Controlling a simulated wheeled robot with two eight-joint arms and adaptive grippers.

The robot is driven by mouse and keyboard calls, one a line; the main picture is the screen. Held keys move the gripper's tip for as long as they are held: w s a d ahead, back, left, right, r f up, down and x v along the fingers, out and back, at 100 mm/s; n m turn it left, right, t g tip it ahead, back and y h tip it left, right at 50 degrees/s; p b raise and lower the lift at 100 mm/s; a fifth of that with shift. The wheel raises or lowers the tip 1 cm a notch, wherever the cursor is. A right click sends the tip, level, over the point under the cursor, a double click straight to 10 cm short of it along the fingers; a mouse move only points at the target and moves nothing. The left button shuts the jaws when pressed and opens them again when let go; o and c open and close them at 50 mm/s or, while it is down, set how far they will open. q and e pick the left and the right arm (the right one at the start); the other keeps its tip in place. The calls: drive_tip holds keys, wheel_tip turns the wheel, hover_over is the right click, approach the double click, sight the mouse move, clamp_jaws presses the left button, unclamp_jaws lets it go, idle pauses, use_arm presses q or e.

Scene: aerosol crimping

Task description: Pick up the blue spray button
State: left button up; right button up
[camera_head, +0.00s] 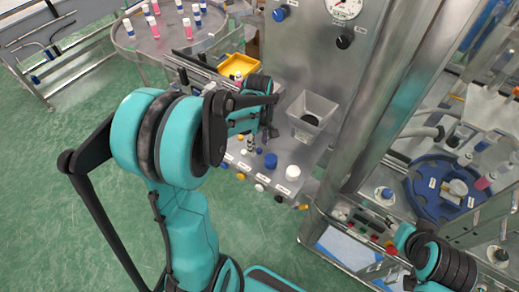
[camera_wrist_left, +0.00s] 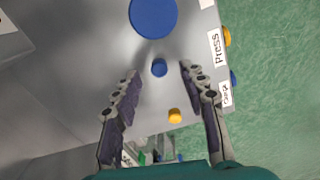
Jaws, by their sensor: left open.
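A small blue spray button (camera_wrist_left: 159,67) stands on the grey metal worktop, between the tips of my left gripper's fingers in the left wrist view. My left gripper (camera_wrist_left: 161,74) is open, with one finger on each side of the button and visible gaps; the height gap is hard to judge. In the head view my left gripper (camera_head: 268,132) points down over the worktop, its tips partly hidden by the arm. A larger blue round piece (camera_wrist_left: 153,15) lies just beyond the button, also seen in the head view (camera_head: 270,160). My right gripper is not visible.
A small yellow piece (camera_wrist_left: 175,116) stands between the fingers, nearer my wrist. A white cap (camera_head: 293,172) stands right of the large blue piece. A square metal funnel (camera_head: 312,113) is behind. Yellow and blue knobs line the worktop's front edge. A yellow bin (camera_head: 240,66) is farther back.

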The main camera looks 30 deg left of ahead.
use_arm(q)
drive_tip(key=shift+f, duration=0.9)
drive_tip(key=shift+c, duration=1.1)
drive_tip(key=c, duration=0.5)
drive_tip(key=shift+r, duration=0.1)
